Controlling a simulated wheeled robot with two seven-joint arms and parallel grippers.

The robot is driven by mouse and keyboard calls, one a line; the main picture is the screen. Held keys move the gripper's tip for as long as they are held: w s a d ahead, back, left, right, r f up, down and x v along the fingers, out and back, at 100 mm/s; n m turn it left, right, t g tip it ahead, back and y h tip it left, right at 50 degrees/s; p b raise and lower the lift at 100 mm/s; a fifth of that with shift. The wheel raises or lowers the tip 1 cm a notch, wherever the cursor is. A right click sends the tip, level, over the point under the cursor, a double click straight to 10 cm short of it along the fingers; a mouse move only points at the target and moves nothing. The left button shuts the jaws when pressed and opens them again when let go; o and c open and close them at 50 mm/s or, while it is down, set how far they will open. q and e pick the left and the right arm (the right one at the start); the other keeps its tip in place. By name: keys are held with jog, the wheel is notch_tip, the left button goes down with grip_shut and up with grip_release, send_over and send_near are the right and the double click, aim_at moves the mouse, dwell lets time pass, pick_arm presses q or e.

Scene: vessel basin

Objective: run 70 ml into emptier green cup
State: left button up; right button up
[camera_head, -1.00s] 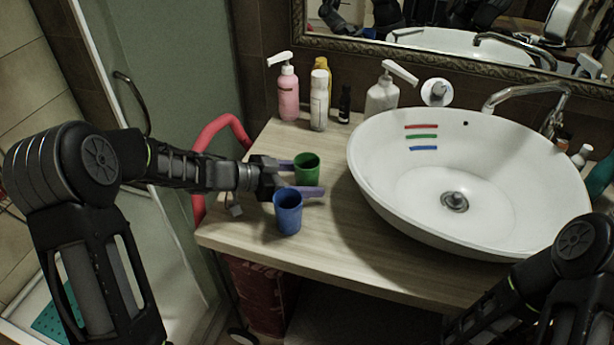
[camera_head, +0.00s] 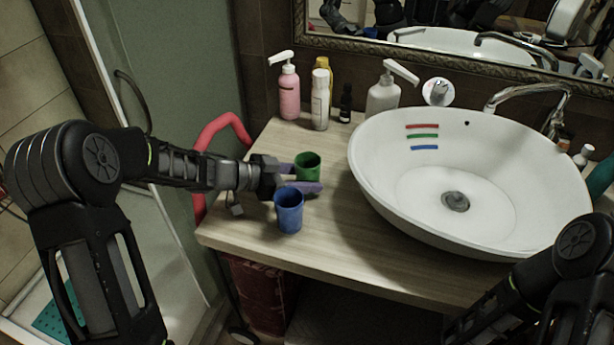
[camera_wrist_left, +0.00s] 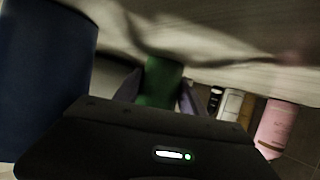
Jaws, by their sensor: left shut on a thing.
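One green cup (camera_head: 309,162) stands upright on the wooden counter, left of the basin; no second green cup shows. My left gripper (camera_head: 307,178) is shut on it, with one purple finger on the near side and one on the far side. In the left wrist view the green cup (camera_wrist_left: 160,82) sits between the two fingers (camera_wrist_left: 160,95). How much is in it cannot be told. The white basin (camera_head: 372,190) has red, green and blue lines on its inner wall. A metal tap (camera_head: 525,92) reaches over its far right edge. My right gripper is outside the view.
A blue cup (camera_head: 288,212) stands just in front of my left gripper, close to its near finger. A pink pump bottle (camera_head: 289,95), white bottle (camera_head: 320,103) and soap dispenser (camera_head: 382,98) line the back. Bare counter (camera_head: 335,225) lies before the basin.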

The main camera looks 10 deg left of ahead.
pick_arm(q)
notch_tip(320, 180, up, 10)
jog(key=p, duration=0.1)
dwell(0.4)
dwell(0.7)
